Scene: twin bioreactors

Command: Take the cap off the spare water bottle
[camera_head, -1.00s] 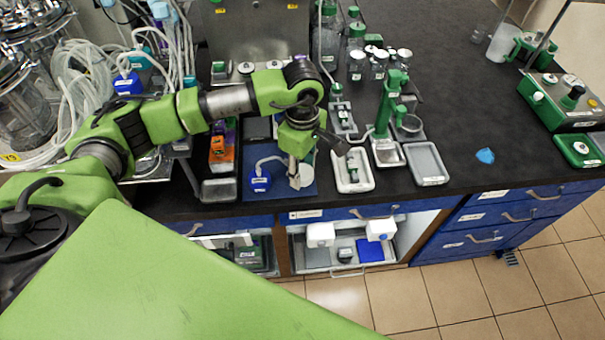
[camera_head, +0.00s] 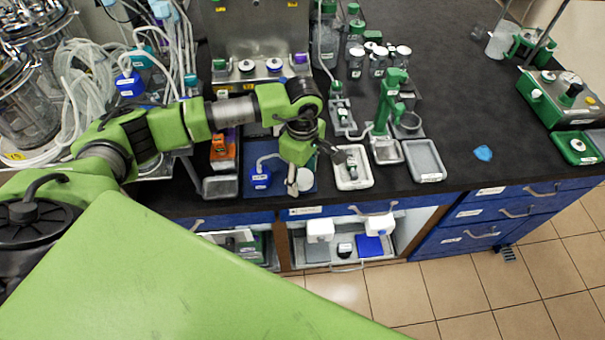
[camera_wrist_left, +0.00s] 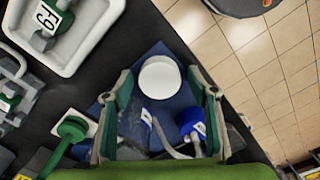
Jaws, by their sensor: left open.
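A round white cap (camera_wrist_left: 160,77) shows from above in the left wrist view, over a blue mat (camera_wrist_left: 152,53). I take it for the spare water bottle's cap; the body under it is mostly hidden. In the head view the white top (camera_head: 305,180) shows beside my left gripper (camera_head: 294,180). My left gripper is open. In the left wrist view its fingers (camera_wrist_left: 162,84) stand on either side of the cap, with gaps, and nothing is held. My right gripper is out of view.
A blue-capped bottle with tubing (camera_head: 261,178) stands close by on the same mat. A white tray (camera_head: 353,168) with a small green-topped item lies to the right. A grey tray (camera_head: 425,160) is further right.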

